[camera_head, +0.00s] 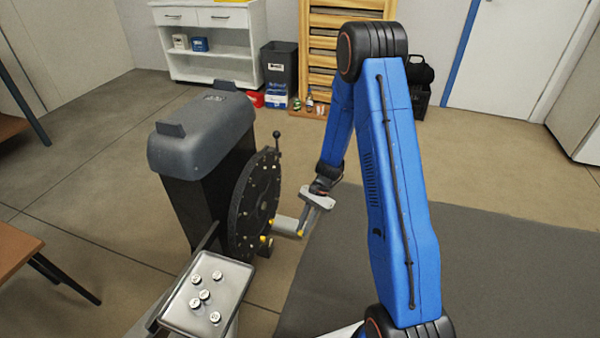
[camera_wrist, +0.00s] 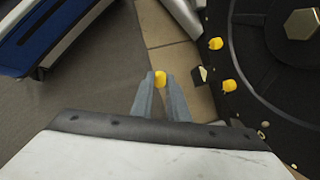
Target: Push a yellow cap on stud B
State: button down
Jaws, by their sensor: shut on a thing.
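In the wrist view a yellow cap (camera_wrist: 160,78) is between the fingertips of my gripper (camera_wrist: 160,86), which is shut on it. In the head view my gripper (camera_head: 301,229) is right of the dark round disc (camera_head: 255,200) on the elliptical machine (camera_head: 203,140). The held cap is apart from the disc. Two yellow caps, one upper (camera_wrist: 216,43) and one lower (camera_wrist: 229,86), sit on the disc's near edge in the wrist view. Small studs or bolts show around the disc face. I cannot read which is stud B.
A metal tray (camera_head: 240,272) with several round silver pieces stands in front of the machine. A light grey bar (camera_head: 285,224) sticks out from the disc near my gripper. A dark mat (camera_head: 470,270) lies at right. A shelf unit (camera_head: 212,45) and black bin (camera_head: 279,68) stand behind.

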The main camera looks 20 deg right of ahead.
jog(key=w+d+r+m+t+y, duration=0.1)
jog(key=w+r+m+t+y, duration=0.3)
jog(key=w+r+m+t, duration=0.4)
jog(key=w+d+r+m+t+y, duration=0.1)
jog(key=w+r+m+t+y, duration=0.3)
jog(key=r, duration=0.6)
jog(key=shift+m+t, duration=0.5)
jog(key=shift+m, duration=0.1)
jog(key=shift+x, duration=2.6)
jog(key=shift+w+a, duration=0.2)
jog(key=shift+a, duration=0.35)
jog(key=c, duration=1.6)
grip_release()
jog(key=shift+c, duration=0.2)
jog(key=shift+d, duration=0.1)
